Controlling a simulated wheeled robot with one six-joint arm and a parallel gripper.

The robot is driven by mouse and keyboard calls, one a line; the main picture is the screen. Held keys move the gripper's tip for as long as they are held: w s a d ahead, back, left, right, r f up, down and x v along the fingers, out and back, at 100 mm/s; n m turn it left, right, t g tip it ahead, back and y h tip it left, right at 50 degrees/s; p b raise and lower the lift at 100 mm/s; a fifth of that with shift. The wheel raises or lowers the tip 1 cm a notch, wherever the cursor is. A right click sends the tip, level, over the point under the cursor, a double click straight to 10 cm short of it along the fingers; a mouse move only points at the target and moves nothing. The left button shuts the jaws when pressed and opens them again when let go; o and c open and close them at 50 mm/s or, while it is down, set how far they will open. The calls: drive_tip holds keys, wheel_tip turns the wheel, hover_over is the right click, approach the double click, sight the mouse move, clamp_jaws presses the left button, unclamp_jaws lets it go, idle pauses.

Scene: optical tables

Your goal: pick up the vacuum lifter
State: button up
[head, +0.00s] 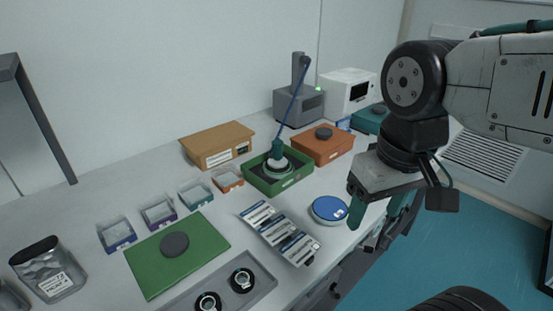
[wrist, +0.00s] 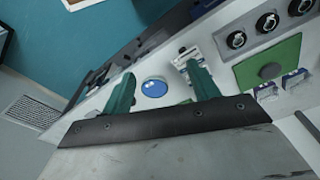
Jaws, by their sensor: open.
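My gripper (head: 371,226) is open and empty, to the right of the tray and nearer the front, over the table's front edge. Its two teal fingers are spread apart in the wrist view (wrist: 162,86). I cannot make out the lifter in the wrist view.
A blue round disc (head: 328,209) lies between tray and gripper; it shows between the fingers in the wrist view (wrist: 154,87). An orange box (head: 322,150) and a grey machine (head: 299,104) stand behind. A rack of labelled packets (head: 279,233) and a green mat (head: 150,264) lie left.

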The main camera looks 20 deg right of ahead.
drive_tip(key=shift+c, duration=0.3)
drive_tip(key=shift+w, duration=0.15)
drive_tip(key=shift+c, duration=0.4)
drive_tip(key=n+t, duration=0.1)
drive_tip(key=t, duration=0.8)
approach(280, 157)
drive_tip(key=s+d+f, duration=0.1)
drive_tip(key=s+d, duration=0.1)
drive_tip(key=d, duration=0.1)
drive_tip(key=w+f+t, duration=0.1)
drive_tip(key=w+a+f+t+y, duration=0.1)
drive_tip(key=w, duration=0.1)
drive_tip(key=w+f+t, duration=0.1)
drive_tip(key=shift+w+a+y, duration=0.15)
drive_tip(key=shift+a+y, duration=0.15)
drive_tip(key=shift+a, duration=0.1)
drive_tip(key=shift+n, duration=0.3)
drive_tip(key=x, duration=0.8)
drive_tip(key=shift+a+r, duration=0.15)
drive_tip(key=shift+a, duration=0.1)
clamp_jaws()
